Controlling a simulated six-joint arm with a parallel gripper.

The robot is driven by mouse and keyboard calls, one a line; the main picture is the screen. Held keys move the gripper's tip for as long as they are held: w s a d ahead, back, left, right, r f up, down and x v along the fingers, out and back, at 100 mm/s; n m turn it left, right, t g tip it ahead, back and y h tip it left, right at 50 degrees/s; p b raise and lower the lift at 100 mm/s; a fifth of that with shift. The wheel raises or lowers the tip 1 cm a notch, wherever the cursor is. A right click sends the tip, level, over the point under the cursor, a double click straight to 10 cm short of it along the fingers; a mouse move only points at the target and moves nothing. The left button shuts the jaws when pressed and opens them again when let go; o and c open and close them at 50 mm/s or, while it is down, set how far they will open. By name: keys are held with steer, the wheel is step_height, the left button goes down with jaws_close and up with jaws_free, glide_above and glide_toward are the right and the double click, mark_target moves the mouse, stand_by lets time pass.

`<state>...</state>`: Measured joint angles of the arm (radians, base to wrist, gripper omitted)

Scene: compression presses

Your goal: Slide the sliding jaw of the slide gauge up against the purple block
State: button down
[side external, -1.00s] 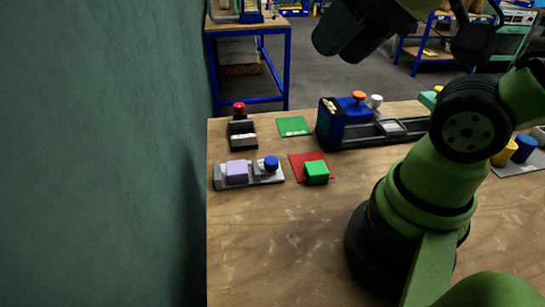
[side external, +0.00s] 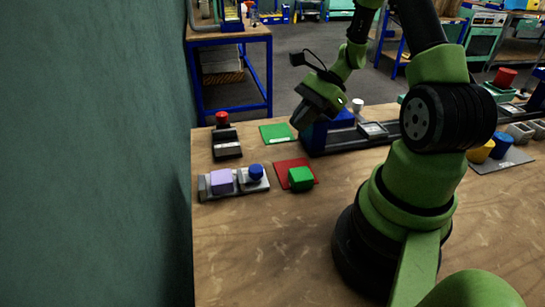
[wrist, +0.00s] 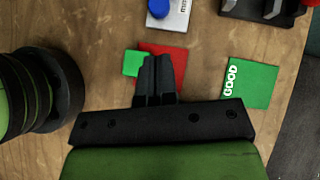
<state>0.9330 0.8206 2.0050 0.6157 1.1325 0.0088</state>
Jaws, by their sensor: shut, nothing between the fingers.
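The slide gauge (side external: 206,188) is a grey plate at the left front of the table. The purple block (side external: 222,181) sits on its left part. The sliding jaw, topped by a blue knob (side external: 256,172), is right of the block; a small gap seems to lie between them. In the wrist view, the blue knob (wrist: 158,8) and the plate (wrist: 180,18) are cut off at the top edge, and the purple block is out of frame. My gripper (side external: 300,122) is beside the blue machine. Its fingers (wrist: 158,62) are shut and empty, appearing over the red mat.
A green "GOOD" mat (side external: 276,134) lies behind. A black press with a red knob (side external: 222,118) stands behind the gauge. A blue machine (side external: 318,138) with a dark rail is at right. The front table is clear.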

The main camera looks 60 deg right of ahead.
mark_target(251, 175)
steer(key=shift+m, duration=0.3)
steer(key=x, duration=1)
steer(key=shift+d+f, duration=0.15)
steer(key=shift+f, duration=0.15)
